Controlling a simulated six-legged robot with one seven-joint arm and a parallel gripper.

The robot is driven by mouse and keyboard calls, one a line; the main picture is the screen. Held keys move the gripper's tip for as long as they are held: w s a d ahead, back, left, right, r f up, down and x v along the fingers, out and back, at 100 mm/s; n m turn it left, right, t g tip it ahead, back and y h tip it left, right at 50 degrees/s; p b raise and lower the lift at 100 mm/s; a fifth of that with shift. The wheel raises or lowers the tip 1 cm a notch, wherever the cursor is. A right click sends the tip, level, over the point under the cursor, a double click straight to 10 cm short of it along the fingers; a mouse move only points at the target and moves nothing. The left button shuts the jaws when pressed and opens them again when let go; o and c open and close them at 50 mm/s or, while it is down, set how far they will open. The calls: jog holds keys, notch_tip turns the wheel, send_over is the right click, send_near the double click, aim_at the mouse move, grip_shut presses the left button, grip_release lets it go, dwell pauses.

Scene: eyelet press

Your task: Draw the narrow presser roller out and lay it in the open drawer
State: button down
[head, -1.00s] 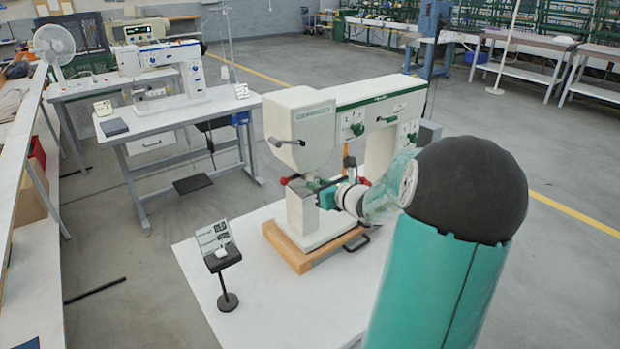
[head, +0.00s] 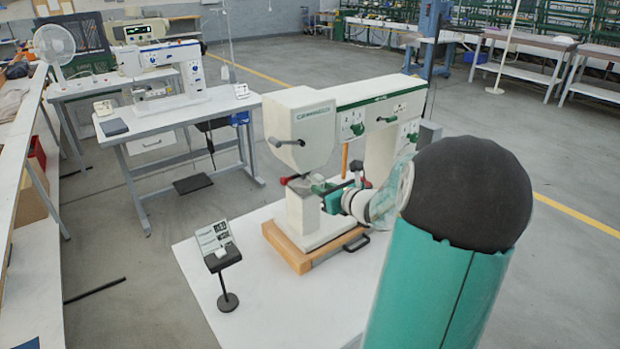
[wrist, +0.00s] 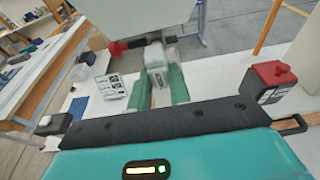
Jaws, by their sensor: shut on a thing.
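My gripper (head: 325,196) is at the post of the cream and green press (head: 300,135), below its head. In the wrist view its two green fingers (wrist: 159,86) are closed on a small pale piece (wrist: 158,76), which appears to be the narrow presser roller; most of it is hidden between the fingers. A pale block (wrist: 154,56) of the press stands just beyond the fingertips. A wooden drawer or base (head: 300,262) lies under the press, with a dark handle (head: 364,241) at its right. Its inside is hidden in both views.
A small sign stand (head: 222,260) stands on the white platform left of the press. A red-topped part (wrist: 270,78) is right of my gripper in the wrist view. An orange rod (head: 345,158) hangs behind it.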

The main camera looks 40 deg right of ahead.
jog(key=shift+f+v, duration=0.2)
jog(key=shift+v, duration=0.55)
jog(key=shift+f+v, duration=0.15)
jog(key=shift+v, duration=0.6)
jog(key=shift+f+v, duration=0.2)
jog(key=shift+v, duration=0.55)
jog(key=shift+s, duration=0.1)
